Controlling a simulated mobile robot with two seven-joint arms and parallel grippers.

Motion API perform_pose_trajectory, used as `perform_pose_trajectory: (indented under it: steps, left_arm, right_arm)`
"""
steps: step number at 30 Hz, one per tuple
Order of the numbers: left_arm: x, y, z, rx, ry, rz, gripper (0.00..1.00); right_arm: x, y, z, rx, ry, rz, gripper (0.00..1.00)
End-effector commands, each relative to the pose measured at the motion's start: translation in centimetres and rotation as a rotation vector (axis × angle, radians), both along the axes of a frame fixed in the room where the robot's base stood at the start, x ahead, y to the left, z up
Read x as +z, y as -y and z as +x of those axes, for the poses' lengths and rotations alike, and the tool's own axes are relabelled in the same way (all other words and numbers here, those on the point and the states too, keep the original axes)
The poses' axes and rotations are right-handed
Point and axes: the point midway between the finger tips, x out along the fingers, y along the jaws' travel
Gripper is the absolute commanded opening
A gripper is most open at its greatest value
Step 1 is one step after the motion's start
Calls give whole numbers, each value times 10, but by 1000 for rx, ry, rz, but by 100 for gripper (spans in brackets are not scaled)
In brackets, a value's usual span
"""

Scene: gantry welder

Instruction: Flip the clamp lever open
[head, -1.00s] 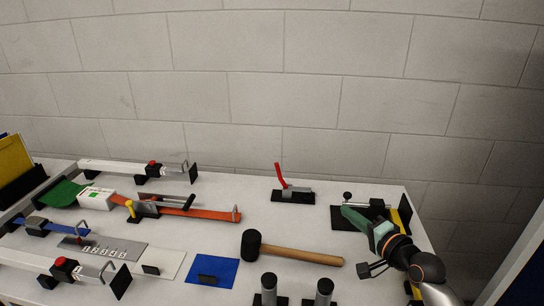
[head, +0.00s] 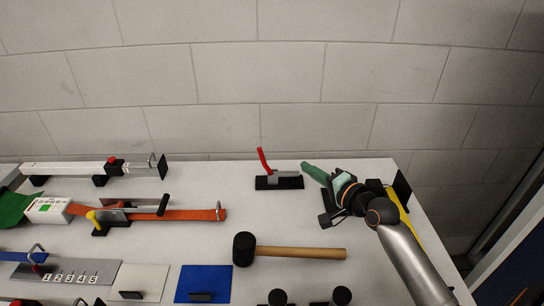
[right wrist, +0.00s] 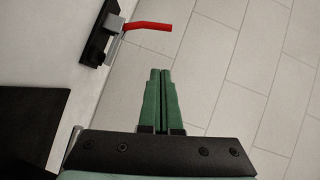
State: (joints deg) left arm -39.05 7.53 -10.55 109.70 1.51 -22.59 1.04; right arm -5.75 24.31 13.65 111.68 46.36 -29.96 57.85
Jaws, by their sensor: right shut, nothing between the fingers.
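The toggle clamp (head: 285,176) has a grey body on a black base and sits near the back edge of the white table. Its red lever (head: 263,160) stands up from the left end of the body, tilted a little to the left. My right gripper (head: 306,166) has green fingers, shut and empty, just right of the clamp and apart from it. In the right wrist view the shut fingertips (right wrist: 160,72) are below the red lever (right wrist: 150,26), with a gap between them. The left gripper is not in view.
A mallet (head: 300,252) lies in front of the clamp. An orange strap (head: 185,214) and a long white bar clamp (head: 70,168) lie to the left. A blue mat (head: 205,284) is at the front. A block wall stands behind the table. The table between clamp and mallet is clear.

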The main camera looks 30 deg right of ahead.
Motion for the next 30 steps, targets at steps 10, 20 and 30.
perform_pose_trajectory:
  steps: [10,20,30]
  left_arm:
    - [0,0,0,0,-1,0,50]
    - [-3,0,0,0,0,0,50]
    - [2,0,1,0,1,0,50]
  right_arm:
    - [-6,-6,47,-1,2,0,0]
    - [-15,-16,101,1,0,2,0]
    - [-25,-42,119,0,0,0,0]
